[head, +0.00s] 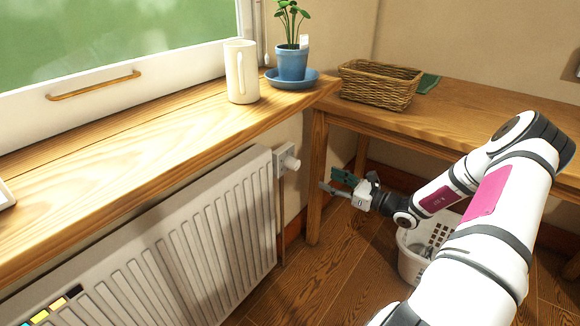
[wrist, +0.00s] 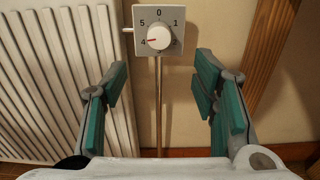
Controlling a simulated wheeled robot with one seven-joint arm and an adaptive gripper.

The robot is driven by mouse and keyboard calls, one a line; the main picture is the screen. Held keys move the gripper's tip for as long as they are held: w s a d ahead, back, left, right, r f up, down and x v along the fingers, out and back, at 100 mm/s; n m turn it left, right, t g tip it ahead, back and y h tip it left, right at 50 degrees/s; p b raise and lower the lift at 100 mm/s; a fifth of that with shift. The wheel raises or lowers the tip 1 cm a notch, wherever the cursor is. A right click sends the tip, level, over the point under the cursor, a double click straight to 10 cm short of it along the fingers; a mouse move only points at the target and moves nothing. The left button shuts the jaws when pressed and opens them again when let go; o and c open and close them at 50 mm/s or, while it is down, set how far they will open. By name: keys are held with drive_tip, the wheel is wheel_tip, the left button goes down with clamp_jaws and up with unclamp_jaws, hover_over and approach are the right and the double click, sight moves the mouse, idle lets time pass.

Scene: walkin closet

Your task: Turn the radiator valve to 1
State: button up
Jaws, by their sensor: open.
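The radiator valve (head: 287,162) is a white round knob on a pale square plate at the right end of the radiator. In the wrist view the valve knob (wrist: 159,36) is at top centre, with 0 at the top of the plate, 5 and 4 on the left, 1 and 2 on the right. A red mark on the knob points left, close to 4. My gripper (head: 336,182) is open and empty, to the right of the valve and apart from it. In the wrist view its teal-padded fingers (wrist: 160,84) stand wide apart, lower in the picture than the knob.
The radiator (head: 190,240) is left of the valve, under a wooden sill (head: 130,125) with a white vase (head: 241,72) and a potted plant (head: 291,62). A table leg (head: 316,185) stands near my gripper. A white laundry basket (head: 412,262) is on the floor below my arm.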

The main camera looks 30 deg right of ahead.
sight(298, 166)
drive_tip(key=b+x, duration=0.3)
drive_tip(key=x, duration=1)
drive_tip(key=shift+w+a+b, duration=0.1)
drive_tip(key=shift+w+b, duration=0.1)
drive_tip(key=shift+b, duration=0.15)
drive_tip(key=c, duration=1.2)
